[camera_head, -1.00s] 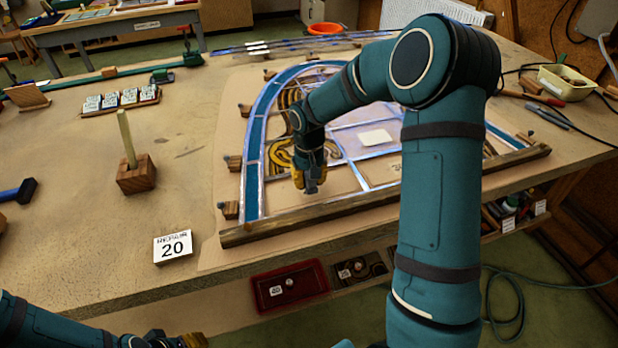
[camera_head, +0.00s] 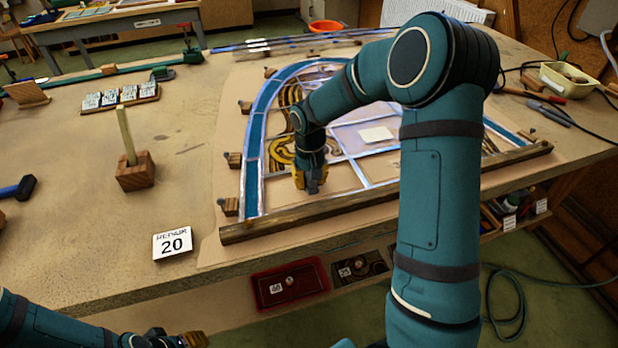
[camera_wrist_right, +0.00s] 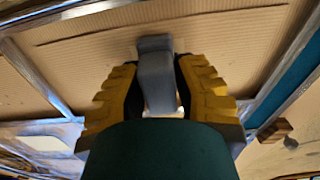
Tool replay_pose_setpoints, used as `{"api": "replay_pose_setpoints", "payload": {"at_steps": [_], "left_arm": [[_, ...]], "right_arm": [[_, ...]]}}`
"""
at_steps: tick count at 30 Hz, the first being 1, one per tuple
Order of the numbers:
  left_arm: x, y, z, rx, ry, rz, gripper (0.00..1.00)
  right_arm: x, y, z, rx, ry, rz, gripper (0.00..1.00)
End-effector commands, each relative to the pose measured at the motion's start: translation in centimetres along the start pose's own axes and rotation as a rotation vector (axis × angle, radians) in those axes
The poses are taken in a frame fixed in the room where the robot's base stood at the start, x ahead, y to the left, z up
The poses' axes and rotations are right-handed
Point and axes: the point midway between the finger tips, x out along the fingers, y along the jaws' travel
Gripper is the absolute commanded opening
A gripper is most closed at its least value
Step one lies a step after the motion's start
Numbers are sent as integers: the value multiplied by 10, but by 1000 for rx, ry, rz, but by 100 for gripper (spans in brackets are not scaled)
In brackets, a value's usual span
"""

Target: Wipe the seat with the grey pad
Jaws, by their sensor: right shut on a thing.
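My right gripper (camera_head: 311,182) is shut on the grey pad, which shows best in the wrist view (camera_wrist_right: 156,65) as a grey block between the yellow fingers (camera_wrist_right: 160,95). The pad points down at the lower part of the leaded panel (camera_head: 253,180). Beneath it is an open, glassless compartment with bare tan board showing, which looks like the seat (camera_head: 342,178); the same board fills the wrist view (camera_wrist_right: 95,50). I cannot tell whether the pad touches it. My left gripper (camera_head: 192,340) is at the bottom edge, cut off.
A wooden bar (camera_head: 385,195) runs along the panel's front edge. Small wooden blocks (camera_head: 233,160) stand around it. A pale card (camera_head: 376,134) lies on the panel. A wooden block with an upright stick (camera_head: 135,172) and a "Repair 20" card (camera_head: 173,243) stand to the left, with bare table around them.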

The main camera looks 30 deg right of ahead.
Motion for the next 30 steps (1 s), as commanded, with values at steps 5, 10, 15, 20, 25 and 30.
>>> {"api": "replay_pose_setpoints", "payload": {"at_steps": [5,10,15,20,25,30], "left_arm": [[2,-1,0,0,0,0,51],[4,-2,0,0,0,0,51],[3,-1,0,0,0,0,51],[0,0,0,0,0,0,51],[-1,0,0,0,0,0,51],[-4,1,0,0,0,0,51]], "right_arm": [[1,0,6,0,0,0,1],[3,-1,14,0,-1,0,2],[2,0,13,0,-2,0,2],[1,0,6,-1,-1,0,2],[0,0,2,0,-1,0,1],[-1,0,-7,1,-1,0,1]]}}
